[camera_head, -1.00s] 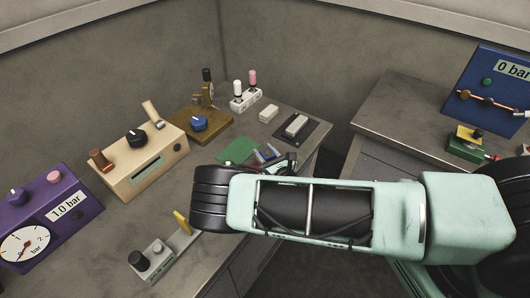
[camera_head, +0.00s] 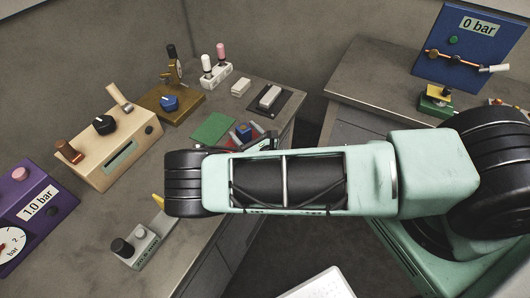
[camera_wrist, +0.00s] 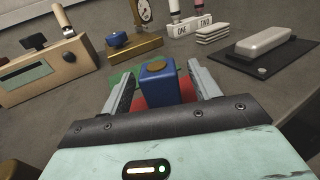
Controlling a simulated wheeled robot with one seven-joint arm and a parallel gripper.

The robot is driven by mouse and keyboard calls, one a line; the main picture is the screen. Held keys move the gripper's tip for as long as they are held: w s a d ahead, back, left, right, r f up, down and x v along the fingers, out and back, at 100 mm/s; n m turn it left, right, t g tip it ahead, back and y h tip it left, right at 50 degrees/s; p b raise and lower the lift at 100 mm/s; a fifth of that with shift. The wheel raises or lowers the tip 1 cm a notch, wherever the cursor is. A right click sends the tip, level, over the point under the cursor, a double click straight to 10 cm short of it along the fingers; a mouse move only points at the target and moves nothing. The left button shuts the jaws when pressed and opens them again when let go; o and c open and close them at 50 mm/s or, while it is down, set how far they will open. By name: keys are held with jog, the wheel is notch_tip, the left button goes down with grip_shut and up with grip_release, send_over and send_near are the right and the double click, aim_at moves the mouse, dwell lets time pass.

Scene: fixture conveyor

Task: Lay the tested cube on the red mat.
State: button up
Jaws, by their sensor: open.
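The blue cube (camera_wrist: 158,84) with a round gold spot on top stands between my gripper's fingers in the wrist view. The red mat (camera_wrist: 187,89) shows on both sides of the cube and appears to lie under it; the cube's base is hidden by my gripper. My gripper (camera_wrist: 161,70) is open, with a finger on each side of the cube and a visible gap. In the head view the cube (camera_head: 243,131) shows small beside the green mat (camera_head: 212,128), and my arm hides most of the gripper.
A brass stand with a blue knob (camera_head: 169,103), a beige box with a black knob (camera_head: 104,125) and white sockets (camera_head: 216,75) stand behind. A dark plate with a pale block (camera_head: 270,97) lies right. A blue 0 bar panel (camera_head: 470,45) stands on another bench.

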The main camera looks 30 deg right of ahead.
jog(key=s+d+b, duration=0.2)
jog(key=s+b, duration=0.1)
jog(key=s, duration=1.1)
jog(key=shift+s+d, duration=0.2)
jog(key=shift+d, duration=0.2)
jog(key=s+d+r+m+g+h+b, duration=0.1)
jog(key=s+d+r+m+g+h, duration=0.1)
jog(key=d+r+m+g+h, duration=0.4)
jog(key=s+d+r+m+g+h, duration=0.15)
jog(key=r+m+h, duration=0.45)
jog(key=m+h, duration=0.6)
jog(key=s+r+m+g+y, duration=0.1)
jog(key=s+r+m+g, duration=0.2)
jog(key=s+m+g, duration=0.5)
jog(key=s+a+r+m+g+y+b, duration=0.1)
jog(key=s+a+r+m+y, duration=0.1)
jog(key=a+y, duration=0.5)
jog(key=s+a+r+m+g+y, duration=0.1)
jog(key=s+a+r+y, duration=0.3)
jog(key=a, duration=0.5)
notch_tip(320, 180, up, 3)
jog(key=m+y, duration=0.1)
jog(key=y, duration=0.2)
jog(key=shift+a+b, duration=0.35)
jog(key=shift+a, duration=0.05)
